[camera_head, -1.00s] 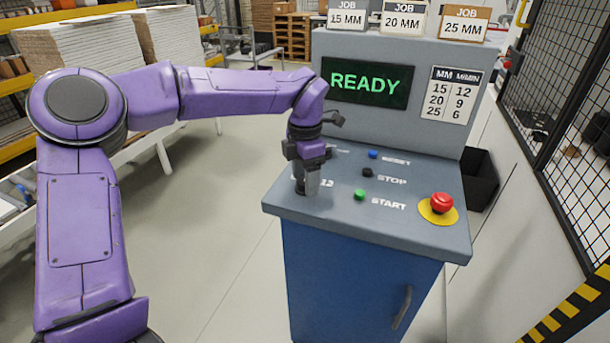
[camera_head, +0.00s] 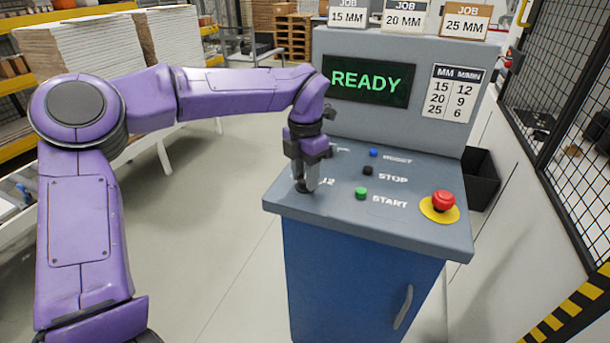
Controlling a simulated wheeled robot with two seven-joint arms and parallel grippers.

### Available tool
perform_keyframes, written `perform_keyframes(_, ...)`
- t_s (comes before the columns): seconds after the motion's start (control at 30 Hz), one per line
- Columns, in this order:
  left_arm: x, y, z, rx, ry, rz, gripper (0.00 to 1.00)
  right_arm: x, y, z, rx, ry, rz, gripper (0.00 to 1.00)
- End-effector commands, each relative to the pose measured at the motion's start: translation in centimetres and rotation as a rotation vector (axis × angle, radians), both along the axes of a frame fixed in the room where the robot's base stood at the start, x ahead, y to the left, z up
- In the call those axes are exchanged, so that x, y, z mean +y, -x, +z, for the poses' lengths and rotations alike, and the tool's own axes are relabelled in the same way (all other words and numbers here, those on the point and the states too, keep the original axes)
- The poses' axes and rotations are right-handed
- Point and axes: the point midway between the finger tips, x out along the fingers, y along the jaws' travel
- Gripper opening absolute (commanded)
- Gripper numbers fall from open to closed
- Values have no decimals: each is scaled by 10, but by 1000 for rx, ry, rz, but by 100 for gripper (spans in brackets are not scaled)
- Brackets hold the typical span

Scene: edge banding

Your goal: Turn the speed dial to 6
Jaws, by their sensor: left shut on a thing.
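The speed dial (camera_head: 302,188) is a small dark knob at the left front of the grey console top (camera_head: 408,228). My left gripper (camera_head: 304,183) points down over it and is shut on it, hiding most of it. The label beside the dial is partly covered, with "12" or its end showing to the right. Which number the dial points to cannot be told. My right gripper is not in view.
Blue reset (camera_head: 374,153), black stop (camera_head: 368,171) and green start (camera_head: 361,193) buttons sit right of my gripper. A red emergency button (camera_head: 443,201) is farther right. The screen (camera_head: 366,81) reads READY. A chart (camera_head: 452,93) pairs 25 mm with 6.

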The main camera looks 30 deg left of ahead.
Motion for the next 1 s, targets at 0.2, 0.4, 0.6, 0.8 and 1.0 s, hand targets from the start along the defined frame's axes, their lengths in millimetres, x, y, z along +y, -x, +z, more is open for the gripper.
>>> perform_keyframes(0.2, 0, -1, -2, -3, 1, 182, 9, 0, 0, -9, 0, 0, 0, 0)
perform_keyframes(0.4, 0, -1, -1, -4, 1, 331, 9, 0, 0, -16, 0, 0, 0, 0)
perform_keyframes(0.6, 0, -1, 0, -4, 1, 436, 9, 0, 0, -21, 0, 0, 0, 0)
perform_keyframes(0.8, 0, -1, 0, -4, 0, 494, 9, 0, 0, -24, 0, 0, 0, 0)
perform_keyframes(1.0, 1, -1, 1, -4, 0, 513, 9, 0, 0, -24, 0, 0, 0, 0)
